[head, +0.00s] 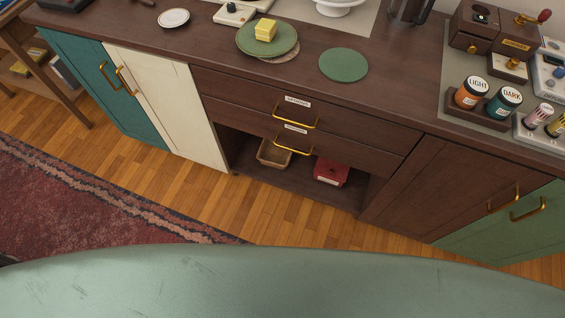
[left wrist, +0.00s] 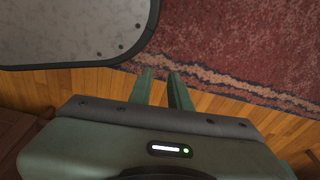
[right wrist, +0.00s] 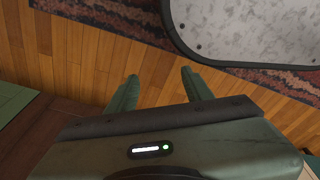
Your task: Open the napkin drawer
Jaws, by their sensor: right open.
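In the head view, two stacked dark wood drawers sit in the middle of the cabinet, the upper drawer (head: 240,92) and the lower drawer (head: 360,153). Each has a brass bar handle and a small white label; the label text is too small to read surely. The upper handle (head: 296,123) and lower handle (head: 293,150) are clear of any gripper. Both drawers look shut. In the left wrist view my left gripper (left wrist: 160,75) is slightly open and empty above the floor. In the right wrist view my right gripper (right wrist: 159,76) is open and empty. Neither shows in the head view.
Below the drawers an open shelf holds a basket (head: 273,154) and a red box (head: 331,172). The countertop carries a green plate (head: 252,39), a green mat (head: 343,65) and several jars. Wooden floor (head: 250,213) and a red rug (head: 60,210) lie before the cabinet.

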